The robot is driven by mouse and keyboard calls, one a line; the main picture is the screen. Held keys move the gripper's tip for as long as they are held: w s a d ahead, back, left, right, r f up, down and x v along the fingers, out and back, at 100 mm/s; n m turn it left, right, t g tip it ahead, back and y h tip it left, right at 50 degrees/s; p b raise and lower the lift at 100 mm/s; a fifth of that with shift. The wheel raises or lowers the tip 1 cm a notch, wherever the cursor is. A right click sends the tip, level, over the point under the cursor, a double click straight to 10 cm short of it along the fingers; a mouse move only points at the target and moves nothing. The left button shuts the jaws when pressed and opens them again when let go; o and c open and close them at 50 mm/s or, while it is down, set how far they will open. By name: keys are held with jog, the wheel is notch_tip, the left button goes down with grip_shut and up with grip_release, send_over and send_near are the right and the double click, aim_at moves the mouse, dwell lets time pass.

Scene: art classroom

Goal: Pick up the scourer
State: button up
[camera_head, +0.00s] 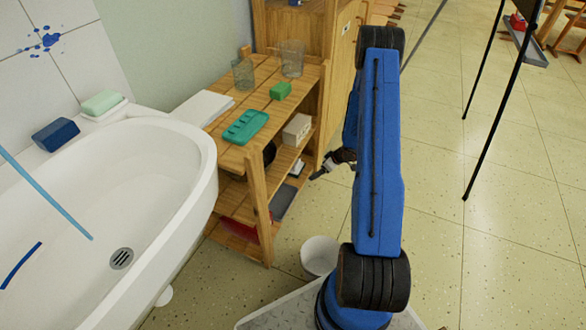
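I cannot tell for sure which thing is the scourer. A small bright green block (281,90) lies on the top of the wooden shelf unit, beside two clear glasses. A dark blue block (55,135) and a pale green block (101,102) lie on the back rim of the sink. My gripper (316,176) is small and dark, partly hidden behind my blue arm. It hangs in the air by the right side of the shelf unit, apart from all three blocks. Its fingers are too small to read as open or shut.
The wooden shelf unit (257,190) also bears a teal tray (246,126) and glasses (292,58). A white box (297,129) stands on a lower shelf. The white sink (190,165) fills the left. A white bin (319,256) stands on the floor. Black stand legs (497,120) rise at right.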

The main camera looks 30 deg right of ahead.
send_near(296, 163)
jog(key=x, duration=0.5)
jog(key=shift+d+f, duration=0.15)
jog(key=shift+d, duration=0.05)
jog(key=x, duration=0.5)
jog(key=shift+w, duration=0.25)
jog(key=shift+c, duration=0.6)
jog(key=c, duration=0.7)
